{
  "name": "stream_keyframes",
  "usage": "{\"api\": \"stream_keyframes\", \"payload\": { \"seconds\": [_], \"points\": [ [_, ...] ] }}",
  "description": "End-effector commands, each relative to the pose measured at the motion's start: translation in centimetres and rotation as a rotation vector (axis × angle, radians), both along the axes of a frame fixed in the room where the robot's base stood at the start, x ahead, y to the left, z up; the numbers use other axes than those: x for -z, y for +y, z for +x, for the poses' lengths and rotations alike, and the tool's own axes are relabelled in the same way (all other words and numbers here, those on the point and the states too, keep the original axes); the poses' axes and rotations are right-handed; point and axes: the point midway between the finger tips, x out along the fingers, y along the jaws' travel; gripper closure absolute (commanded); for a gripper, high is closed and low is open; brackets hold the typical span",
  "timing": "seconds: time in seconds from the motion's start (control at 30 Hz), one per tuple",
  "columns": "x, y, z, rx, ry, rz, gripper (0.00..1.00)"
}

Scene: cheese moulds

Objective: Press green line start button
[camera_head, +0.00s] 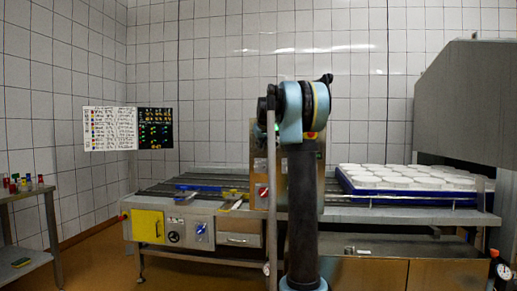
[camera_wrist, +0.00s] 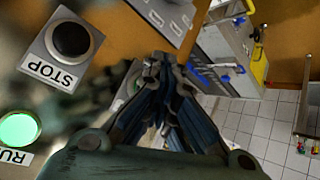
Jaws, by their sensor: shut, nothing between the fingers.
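In the wrist view a lit green round button (camera_wrist: 18,129) sits at the left edge, with a label partly reading "RU" beside it. A black round button (camera_wrist: 71,40) labelled STOP is above it on a grey plate. My gripper (camera_wrist: 155,62) is shut and empty, to the right of both buttons and apart from them in the picture. Behind the fingers is another pale plate, mostly hidden, so I cannot tell what it carries. In the head view a brown-grey control panel (camera_head: 259,140) stands behind my arm, which hides most of it.
A conveyor (camera_head: 160,190) runs along the tiled wall. A blue tray (camera_head: 400,200) of white moulds is at right, beside a grey hood (camera_head: 470,90). A metal side table (camera_head: 30,190) with small coloured items is at far left. A whiteboard (camera_head: 110,128) hangs behind.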

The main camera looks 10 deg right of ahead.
Motion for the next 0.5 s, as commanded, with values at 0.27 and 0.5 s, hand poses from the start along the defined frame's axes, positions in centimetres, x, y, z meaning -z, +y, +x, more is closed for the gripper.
{"api": "stream_keyframes", "payload": {
  "seconds": [0.27, 0.5],
  "points": [
    [0.0, 0.3, -0.9, -0.001, 0.000, -0.001, 1.00],
    [0.0, 0.5, -1.7, -0.001, 0.000, -0.001, 1.00]
  ]
}}
